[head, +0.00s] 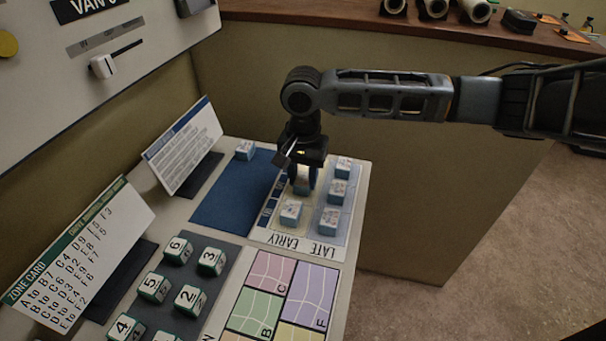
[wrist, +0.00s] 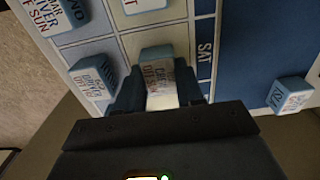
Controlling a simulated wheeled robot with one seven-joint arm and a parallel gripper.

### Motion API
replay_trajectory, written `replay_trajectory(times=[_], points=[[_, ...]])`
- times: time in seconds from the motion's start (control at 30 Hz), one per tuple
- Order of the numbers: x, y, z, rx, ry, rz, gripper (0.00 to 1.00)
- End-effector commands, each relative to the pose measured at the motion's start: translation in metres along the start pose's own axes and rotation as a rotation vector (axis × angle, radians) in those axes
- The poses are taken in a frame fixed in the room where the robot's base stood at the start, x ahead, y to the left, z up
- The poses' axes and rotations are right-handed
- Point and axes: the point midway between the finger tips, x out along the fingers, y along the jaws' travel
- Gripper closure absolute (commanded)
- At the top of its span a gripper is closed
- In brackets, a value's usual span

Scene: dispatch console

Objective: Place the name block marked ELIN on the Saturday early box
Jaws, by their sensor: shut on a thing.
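My gripper (head: 303,180) is shut on a small blue-and-white name block (wrist: 158,75), which has dark and red print on its face. The name on it is not readable, so I cannot tell from it that this is ELIN. In the wrist view the block is in the column beside the SAT label (wrist: 205,48), over or on the early box in that row. I cannot tell whether it touches the board. The roster board (head: 262,235) has columns marked EARLY and LATE. My fingers hide part of the block and its box.
Another block (head: 291,212) stands in the early column, nearer the EARLY lettering. The late column holds several blocks (head: 337,191). One block (head: 244,149) sits at the far end of the otherwise bare blue mat (head: 232,195). Numbered blocks (head: 188,298) and tilted cards (head: 80,245) are nearby.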

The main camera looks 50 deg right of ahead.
Motion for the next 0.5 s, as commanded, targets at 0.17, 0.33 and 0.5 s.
replay_trajectory(times=[0.17, 0.33, 0.5], points=[[0.0002, -0.0001, 0.0002, 0.0, 0.0, 0.0, 0.97], [0.0023, -0.0001, 0.0004, 0.0, -0.001, 0.0, 0.56], [0.0022, -0.0001, 0.0003, -0.001, -0.001, 0.0, 0.4]])
